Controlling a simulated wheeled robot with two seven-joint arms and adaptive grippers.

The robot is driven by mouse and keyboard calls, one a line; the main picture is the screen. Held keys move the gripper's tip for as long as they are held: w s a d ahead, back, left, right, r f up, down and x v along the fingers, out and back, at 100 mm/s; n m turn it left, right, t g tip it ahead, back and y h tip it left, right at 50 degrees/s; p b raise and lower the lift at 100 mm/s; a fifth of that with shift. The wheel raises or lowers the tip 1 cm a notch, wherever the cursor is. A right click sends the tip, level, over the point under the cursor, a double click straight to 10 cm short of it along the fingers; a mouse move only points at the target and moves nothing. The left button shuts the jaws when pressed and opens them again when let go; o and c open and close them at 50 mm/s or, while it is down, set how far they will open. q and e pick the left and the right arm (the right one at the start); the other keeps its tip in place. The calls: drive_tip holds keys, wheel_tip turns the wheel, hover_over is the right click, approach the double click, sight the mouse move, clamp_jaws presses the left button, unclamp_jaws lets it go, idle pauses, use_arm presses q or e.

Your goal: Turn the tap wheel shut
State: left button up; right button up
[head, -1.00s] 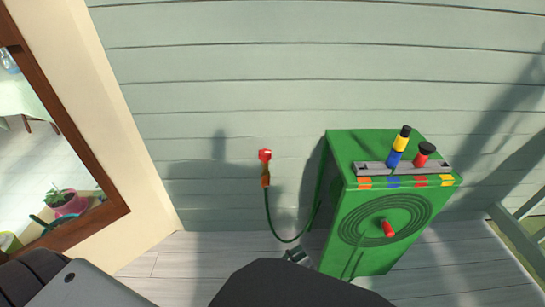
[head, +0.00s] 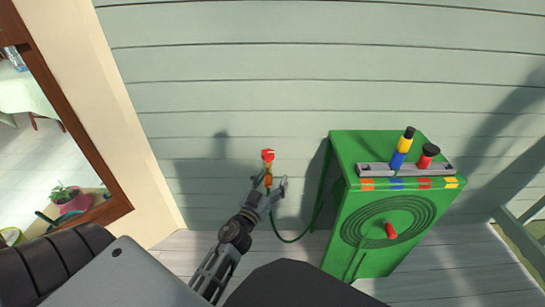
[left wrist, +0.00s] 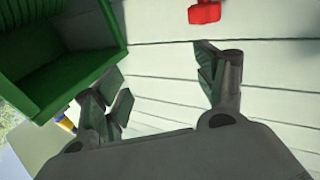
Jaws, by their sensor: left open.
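The red tap wheel (head: 268,155) sits on top of a small brass-coloured tap (head: 268,178) on the pale green plank wall. The red wheel also shows at the top of the left wrist view (left wrist: 205,12). My left gripper (head: 275,184) is in front of and just below the wheel, beside the tap body. Its fingers (left wrist: 160,85) are open and spread apart with nothing between them. The wheel lies beyond the fingertips in the wrist view, apart from them. The lower part of the tap is partly hidden by the gripper. My right gripper is not in view.
A green hose (head: 290,239) hangs from the tap to a green hose box (head: 345,195) on the right. Coloured fittings (head: 402,148) stand on a grey strip on its top. A wooden-framed opening (head: 112,190) is at left. The wall above the tap is clear.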

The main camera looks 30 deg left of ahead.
sight(266, 157)
use_arm(q)
drive_tip(key=a+y, duration=0.1)
drive_tip(key=a+f+n+g+y, duration=0.1)
drive_tip(key=a, duration=0.1)
drive_tip(key=s+a+f+n+y, duration=0.1)
drive_tip(key=a+y, duration=0.1)
drive_tip(key=shift+a+g, duration=0.1)
drive_tip(key=shift+g, duration=0.3)
drive_tip(key=shift+w+r, duration=0.1)
drive_tip(key=shift+w, duration=0.05)
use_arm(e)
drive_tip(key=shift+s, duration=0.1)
